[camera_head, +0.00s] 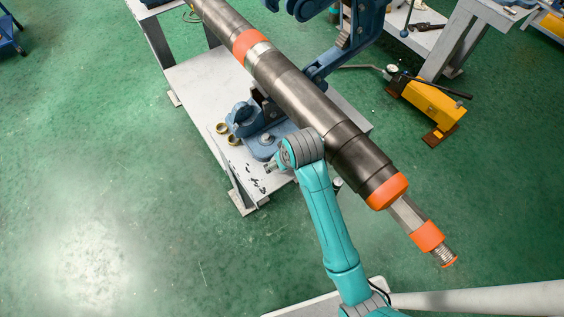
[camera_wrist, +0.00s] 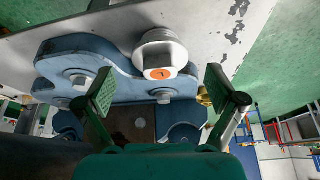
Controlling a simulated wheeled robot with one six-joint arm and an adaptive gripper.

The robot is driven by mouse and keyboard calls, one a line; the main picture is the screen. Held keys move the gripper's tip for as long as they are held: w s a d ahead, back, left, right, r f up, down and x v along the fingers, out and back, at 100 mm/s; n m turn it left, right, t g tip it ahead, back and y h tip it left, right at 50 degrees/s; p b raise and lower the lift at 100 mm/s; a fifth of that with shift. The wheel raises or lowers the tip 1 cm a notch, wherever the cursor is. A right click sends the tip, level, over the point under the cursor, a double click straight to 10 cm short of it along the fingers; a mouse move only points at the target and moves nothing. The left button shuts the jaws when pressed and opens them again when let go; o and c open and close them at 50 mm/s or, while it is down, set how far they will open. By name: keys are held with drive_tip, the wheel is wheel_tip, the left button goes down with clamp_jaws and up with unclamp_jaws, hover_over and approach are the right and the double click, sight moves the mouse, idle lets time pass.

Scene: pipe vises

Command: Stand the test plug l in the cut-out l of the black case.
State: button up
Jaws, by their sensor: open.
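The test plug (camera_wrist: 162,50) is a pale grey round stepped piece with an orange square mark on its end; I cannot read the mark surely. In the wrist view it is at the top centre, at the edge of the blue vise base, by the pale bench top. My gripper (camera_wrist: 160,78) is open, its two green-padded fingers apart on either side below the plug, with nothing between them. In the head view my arm ends over the bench by the vise, and the fingers and plug are not clear. The black case and its cut-out are not in view.
A blue pipe vise (camera_head: 244,120) stands on the grey bench (camera_head: 195,80). A long dark pipe with orange bands (camera_head: 300,90) runs across above it. Brass rings (camera_head: 222,128) lie on the bench. A yellow pump (camera_head: 432,100) is on the floor at right. The green floor at left is clear.

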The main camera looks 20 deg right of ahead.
drive_tip(key=v, duration=0.8)
drive_tip(key=shift+r, duration=0.25)
drive_tip(key=s+d+f+t, duration=0.2)
drive_tip(key=s+f+t, duration=0.1)
drive_tip(key=s+f, duration=0.45)
drive_tip(key=s+d+r+m+t, duration=0.1)
drive_tip(key=s+d+r+t, duration=0.2)
drive_tip(key=s, duration=1.6)
drive_tip(key=shift+m+t+h, duration=0.3)
drive_tip(key=shift+t, duration=0.6)
drive_tip(key=s+r+t, duration=0.1)
drive_tip(key=s+r, duration=0.2)
drive_tip(key=s+r+t, duration=0.1)
drive_tip(key=s+r, duration=0.3)
drive_tip(key=shift+s+d+r, duration=0.1)
drive_tip(key=shift+d+r, duration=0.1)
drive_tip(key=shift+r, duration=0.1)
drive_tip(key=shift+c, duration=0.5)
drive_tip(key=shift+s+r, duration=0.15)
drive_tip(key=shift+r, duration=0.15)
drive_tip(key=shift+c, duration=0.6)
